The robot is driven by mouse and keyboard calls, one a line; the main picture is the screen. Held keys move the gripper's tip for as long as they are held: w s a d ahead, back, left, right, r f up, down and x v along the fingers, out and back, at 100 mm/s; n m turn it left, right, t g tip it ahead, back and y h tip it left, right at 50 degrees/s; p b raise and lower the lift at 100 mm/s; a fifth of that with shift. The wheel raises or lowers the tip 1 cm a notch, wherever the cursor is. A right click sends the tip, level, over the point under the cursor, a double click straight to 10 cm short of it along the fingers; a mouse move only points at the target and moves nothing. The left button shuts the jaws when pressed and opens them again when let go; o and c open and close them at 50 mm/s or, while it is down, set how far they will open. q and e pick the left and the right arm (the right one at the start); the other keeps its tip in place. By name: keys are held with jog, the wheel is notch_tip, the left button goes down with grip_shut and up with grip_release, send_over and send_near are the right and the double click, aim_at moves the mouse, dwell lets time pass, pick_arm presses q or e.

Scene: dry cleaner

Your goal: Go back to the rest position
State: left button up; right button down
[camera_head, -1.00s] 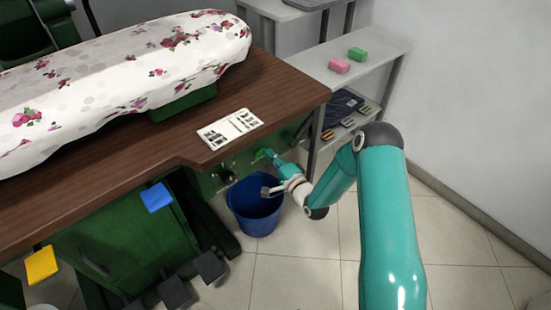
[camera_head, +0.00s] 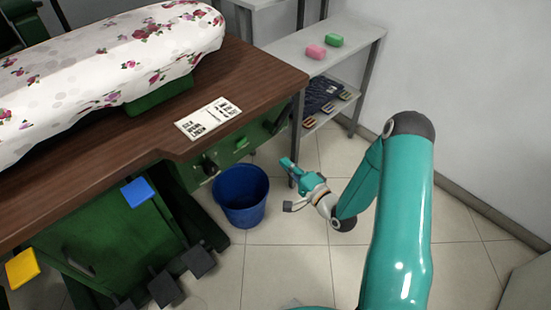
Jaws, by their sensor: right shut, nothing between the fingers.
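My right arm is teal and comes in from the lower right. My right gripper (camera_head: 290,186) hangs in the air to the right of the blue bucket (camera_head: 241,196), apart from it in the picture. It is shut and empty. The bucket stands on the tiled floor and looks empty from here. My left gripper is out of view.
The brown counter (camera_head: 262,88) with a floral ironing board (camera_head: 110,75) and a printed card (camera_head: 208,118) lies left. Tiled floor around the gripper is clear.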

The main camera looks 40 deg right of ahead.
jog(key=shift+s, duration=0.3)
jog(key=shift+d, duration=0.1)
jog(key=w+a+r+n+y, duration=0.1)
jog(key=w+a+y, duration=0.1)
jog(key=a, duration=0.5)
jog(key=w+a+r+n+y, duration=0.1)
jog(key=w+a+y, duration=0.1)
jog(key=a, duration=0.4)
jog(key=s+a+f+n+g, duration=0.35)
jog(key=a+f+g, duration=0.3)
jog(key=a, duration=0.25)
jog(key=s+a+f+n+g, duration=0.1)
jog(key=s+f+n+g, duration=0.45)
jog(key=s, duration=0.45)
jog(key=s+a+f+n+g, duration=0.2)
jog(key=s+f+n+g, duration=0.3)
jog(key=s, duration=0.5)
notch_tip(320, 180, up, 17)
jog(key=p, duration=1.8)
jog(key=shift+w+h, duration=0.3)
jog(key=shift+w, duration=0.05)
